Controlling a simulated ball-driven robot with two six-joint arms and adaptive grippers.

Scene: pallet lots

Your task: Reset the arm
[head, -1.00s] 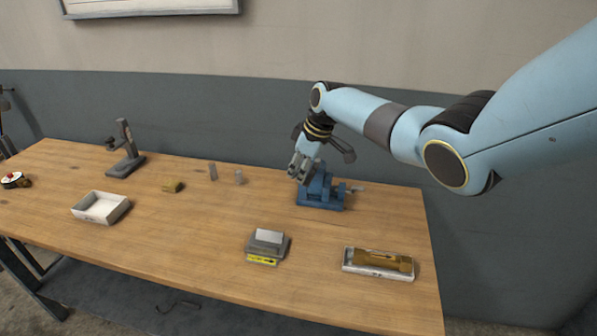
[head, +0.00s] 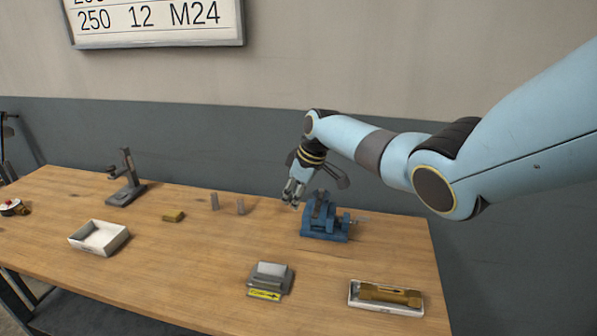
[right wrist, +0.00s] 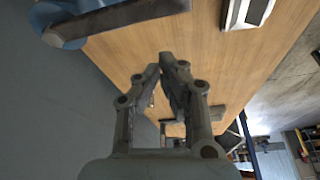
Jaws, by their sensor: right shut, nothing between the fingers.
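My right arm comes in from the right of the head view. Its right gripper (head: 293,193) is shut and empty, above the back of the wooden table (head: 200,262), just left of the blue vise (head: 325,228). In the right wrist view the fingers (right wrist: 167,62) come together with nothing between them. Part of the vise (right wrist: 62,18) shows at the top left there. I cannot tell from the head view exactly how far the gripper is above the table. My left gripper is not in view.
A sign (head: 155,22) hangs on the wall.

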